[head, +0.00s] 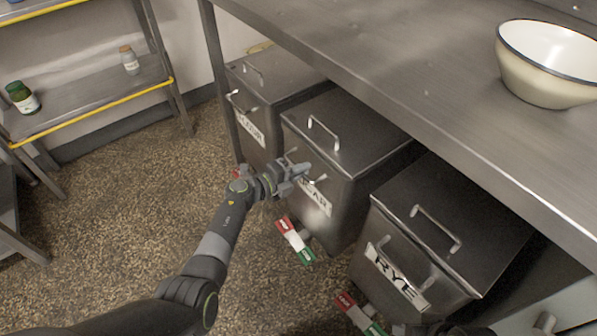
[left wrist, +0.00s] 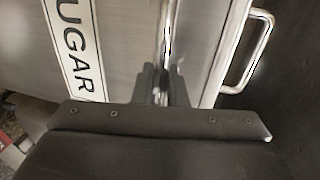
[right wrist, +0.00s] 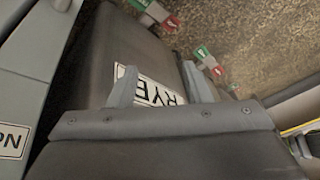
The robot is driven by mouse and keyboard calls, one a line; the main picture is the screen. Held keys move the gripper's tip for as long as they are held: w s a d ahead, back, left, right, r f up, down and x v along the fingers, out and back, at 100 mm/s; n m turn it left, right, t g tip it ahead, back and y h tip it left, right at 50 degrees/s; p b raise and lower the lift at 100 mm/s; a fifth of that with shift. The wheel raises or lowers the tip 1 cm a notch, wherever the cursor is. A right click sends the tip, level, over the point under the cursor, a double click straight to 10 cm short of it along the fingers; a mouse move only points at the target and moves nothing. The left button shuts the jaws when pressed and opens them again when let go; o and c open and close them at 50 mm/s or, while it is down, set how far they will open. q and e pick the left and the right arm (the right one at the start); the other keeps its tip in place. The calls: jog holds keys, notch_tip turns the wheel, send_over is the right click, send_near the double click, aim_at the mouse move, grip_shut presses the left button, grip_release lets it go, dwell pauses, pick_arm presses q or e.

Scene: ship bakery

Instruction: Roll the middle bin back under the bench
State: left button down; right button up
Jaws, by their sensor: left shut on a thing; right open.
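The middle bin (head: 345,185) is a grey metal box with a SUGAR label, a lid handle and a front bar handle. Its front stands out from under the bench (head: 400,90), which covers the back of its lid. My left gripper (head: 303,173) is shut on the front bar handle (left wrist: 168,35); the label (left wrist: 75,45) is left of the fingers in the left wrist view. A red and green pedal (head: 295,240) is low at the bin's front. My right gripper (right wrist: 160,88) is open, with the RYE label showing between its fingers.
A bin with a partly hidden label (head: 255,110) stands left of the middle bin, the RYE bin (head: 440,240) right of it. A cream bowl (head: 545,65) is on the bench. A shelf with jars (head: 90,95) stands at left. Speckled floor (head: 120,200) is open in front.

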pick_arm(q)
jog(key=shift+w+d+r, duration=0.1)
jog(key=shift+r, duration=0.05)
jog(key=c, duration=1.9)
grip_release()
jog(key=o, duration=0.4)
jog(key=shift+w+d, duration=0.1)
jog(key=shift+d, duration=0.05)
jog(key=shift+c, duration=0.2)
pick_arm(e)
jog(key=shift+d+f, duration=0.15)
jog(key=shift+f, duration=0.1)
pick_arm(q)
jog(key=shift+s+a+p, duration=0.3)
jog(key=shift+a, duration=0.15)
jog(key=p+v, duration=0.5)
jog(key=v, duration=1.1)
jog(key=shift+a, duration=0.15)
pick_arm(e)
notch_tip(320, 180, down, 7)
jog(key=s+d+g+h, duration=0.1)
jog(key=s+d+g, duration=0.1)
jog(key=shift+s+g, duration=0.4)
pick_arm(q)
jog(key=shift+s, duration=0.1)
